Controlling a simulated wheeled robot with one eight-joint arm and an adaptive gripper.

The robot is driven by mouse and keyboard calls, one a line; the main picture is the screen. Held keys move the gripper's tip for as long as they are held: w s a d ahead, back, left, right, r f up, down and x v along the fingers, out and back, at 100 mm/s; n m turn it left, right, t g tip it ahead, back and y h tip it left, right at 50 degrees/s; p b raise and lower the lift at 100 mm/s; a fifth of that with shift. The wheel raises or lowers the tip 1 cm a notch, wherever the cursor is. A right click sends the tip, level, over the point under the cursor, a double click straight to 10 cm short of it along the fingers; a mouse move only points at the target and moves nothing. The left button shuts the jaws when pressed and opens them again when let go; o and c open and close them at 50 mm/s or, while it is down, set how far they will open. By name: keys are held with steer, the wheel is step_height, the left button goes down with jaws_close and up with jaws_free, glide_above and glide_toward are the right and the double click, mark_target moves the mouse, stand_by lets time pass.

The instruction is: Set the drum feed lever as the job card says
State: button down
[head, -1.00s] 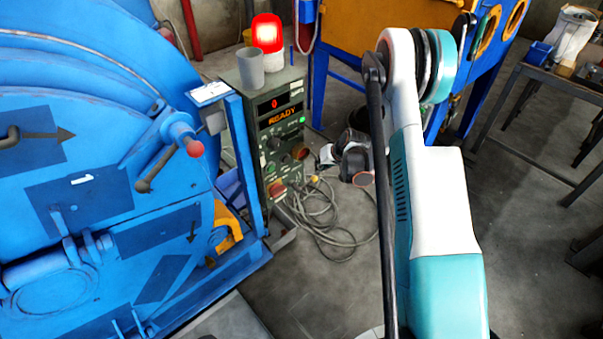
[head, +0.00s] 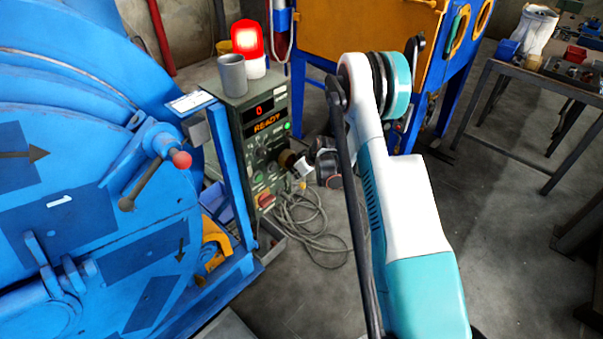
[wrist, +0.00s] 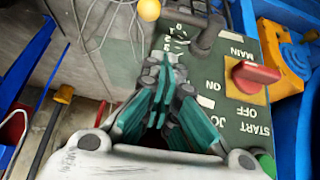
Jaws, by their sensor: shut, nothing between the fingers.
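The green control cabinet (head: 262,105) stands beside the blue drum; its display reads 0 and READY. In the wrist view its panel (wrist: 222,95) appears upside down, with a numbered scale (wrist: 177,36) and a dark grey lever (wrist: 207,32) beside it. A yellow ball knob (wrist: 149,10) shows near the lever; I cannot tell whether they join. My gripper (wrist: 168,66) is shut and empty, its tips close to the scale; contact is unclear. A white card (head: 190,102) is fixed by the drum, its writing too small to read.
A red main switch (wrist: 253,74) sits on the panel near my gripper. A red lamp (head: 248,45) and grey cup (head: 232,74) stand on the cabinet. A red-knobbed handle (head: 181,160) juts from the drum. Cables (head: 310,228) lie on the floor; a bench (head: 545,85) stands right.

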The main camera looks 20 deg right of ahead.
mark_target(299, 188)
step_height(299, 188, down, 5)
steer(key=shift+d+f+b, duration=0.1)
steer(key=shift+b, duration=0.9)
steer(key=shift+d+f+g+y, duration=0.3)
steer(key=shift+f+y, duration=0.3)
steer(key=shift+f, duration=0.15)
